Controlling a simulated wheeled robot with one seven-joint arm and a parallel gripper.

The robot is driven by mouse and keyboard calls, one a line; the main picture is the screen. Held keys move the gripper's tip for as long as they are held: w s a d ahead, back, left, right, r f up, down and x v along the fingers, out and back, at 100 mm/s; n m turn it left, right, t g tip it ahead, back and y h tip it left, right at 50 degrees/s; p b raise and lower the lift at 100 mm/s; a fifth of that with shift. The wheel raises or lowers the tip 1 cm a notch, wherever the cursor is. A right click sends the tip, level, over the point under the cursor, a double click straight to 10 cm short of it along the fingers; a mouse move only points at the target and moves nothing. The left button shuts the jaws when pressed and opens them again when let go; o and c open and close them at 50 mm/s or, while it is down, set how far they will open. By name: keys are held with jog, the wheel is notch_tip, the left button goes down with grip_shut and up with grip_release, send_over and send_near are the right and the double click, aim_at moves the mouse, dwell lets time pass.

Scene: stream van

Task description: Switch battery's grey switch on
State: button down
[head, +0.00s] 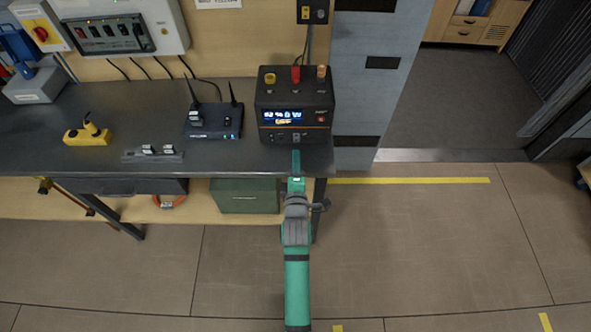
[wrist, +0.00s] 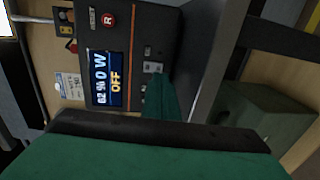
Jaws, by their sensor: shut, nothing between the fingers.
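The battery (head: 270,100) is a black box with orange trim at the right end of the dark workbench. Its lit display (wrist: 105,78) reads "OFF" in the wrist view, with "0 W" beside it. The grey switch (wrist: 153,67) is a small light-grey piece on the front panel beside the display. My gripper (head: 296,153) is shut and empty, pointing at the lower front of the battery. In the wrist view my gripper's tip (wrist: 158,75) is right by the grey switch and overlaps its edge; I cannot tell whether they touch.
A black router (head: 213,122) with antennas stands left of the battery. A power strip (head: 152,155) and a yellow device (head: 88,133) lie farther left on the workbench (head: 120,100). A green box (head: 245,196) sits on the shelf below.

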aim_at(295, 142)
jog(key=shift+w+f, duration=0.15)
jog(key=shift+w, duration=1)
jog(key=shift+w+f, duration=0.1)
jog(key=shift+w, duration=1.05)
jog(key=shift+w+f, duration=0.1)
jog(key=shift+w, duration=0.05)
jog(key=shift+a, duration=0.1)
jog(key=shift+s+f, duration=0.1)
jog(key=shift+s, duration=0.25)
jog(key=s+f, duration=0.1)
jog(key=s, duration=1.2)
jog(key=shift+f, duration=0.3)
